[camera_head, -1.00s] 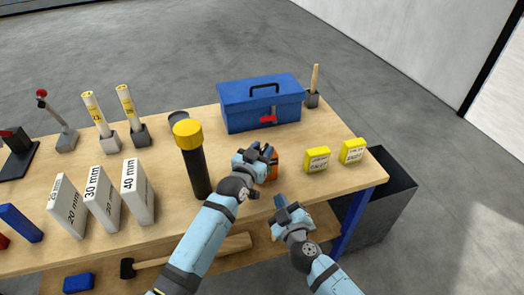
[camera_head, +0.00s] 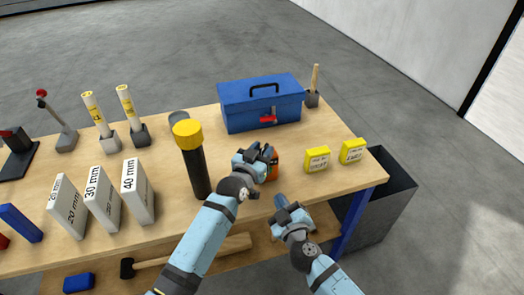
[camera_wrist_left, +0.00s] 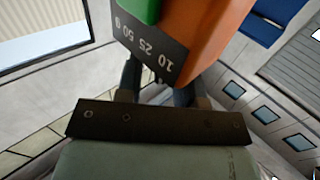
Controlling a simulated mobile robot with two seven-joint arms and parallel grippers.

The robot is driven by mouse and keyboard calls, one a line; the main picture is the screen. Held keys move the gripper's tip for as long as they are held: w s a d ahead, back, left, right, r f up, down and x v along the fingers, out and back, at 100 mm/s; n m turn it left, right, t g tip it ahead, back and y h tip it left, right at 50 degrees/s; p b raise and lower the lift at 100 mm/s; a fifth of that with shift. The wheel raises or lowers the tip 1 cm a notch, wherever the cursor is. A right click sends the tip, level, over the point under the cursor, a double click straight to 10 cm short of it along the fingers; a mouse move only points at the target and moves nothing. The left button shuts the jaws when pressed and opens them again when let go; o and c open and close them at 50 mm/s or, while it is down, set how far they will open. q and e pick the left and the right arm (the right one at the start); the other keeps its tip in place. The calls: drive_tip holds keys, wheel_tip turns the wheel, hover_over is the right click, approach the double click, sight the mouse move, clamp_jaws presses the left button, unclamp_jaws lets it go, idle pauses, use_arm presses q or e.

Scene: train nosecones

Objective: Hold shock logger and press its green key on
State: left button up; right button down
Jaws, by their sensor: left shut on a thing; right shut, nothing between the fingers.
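The shock logger (camera_head: 273,168) is an orange box held in my left gripper (camera_head: 262,155), which hides much of it in the head view. In the left wrist view the logger (camera_wrist_left: 215,35) shows orange with a black strip numbered "0 50 25 10", and part of a green piece (camera_wrist_left: 140,8) at the top edge. The left fingers are shut on it. Whether the green piece is pressed cannot be told. My right gripper (camera_head: 280,202) is shut and empty, below and slightly right of the logger, apart from it, near the table's front edge.
A black cylinder with a yellow cap (camera_head: 196,165) stands just left of my left gripper. Two yellow boxes (camera_head: 317,159) (camera_head: 353,151) stand to the right. A blue toolbox (camera_head: 261,103) is behind. A dark bin (camera_head: 390,200) stands beyond the table's right end.

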idle(0.5)
drive_tip(key=s+a+r+n+g+y, duration=0.1)
drive_tip(key=a+r+n+g+y, duration=0.15)
drive_tip(key=r+g+y, duration=0.4)
drive_tip(key=d+f+m+g+h, duration=0.25)
drive_tip(key=f+m+g, duration=0.2)
drive_tip(key=f, duration=0.25)
drive_tip(key=shift+t+y, duration=0.3)
drive_tip(key=shift+t, duration=0.1)
drive_tip(key=shift+w+a+r, duration=0.1)
drive_tip(key=shift+w+a, duration=0.2)
drive_tip(key=shift+w, duration=1.05)
drive_tip(key=shift+w+a, duration=0.3)
drive_tip(key=shift+w, duration=1.1)
drive_tip(key=shift+w+a+r, duration=0.1)
drive_tip(key=shift+w+a, duration=0.2)
drive_tip(key=shift+w, duration=1.05)
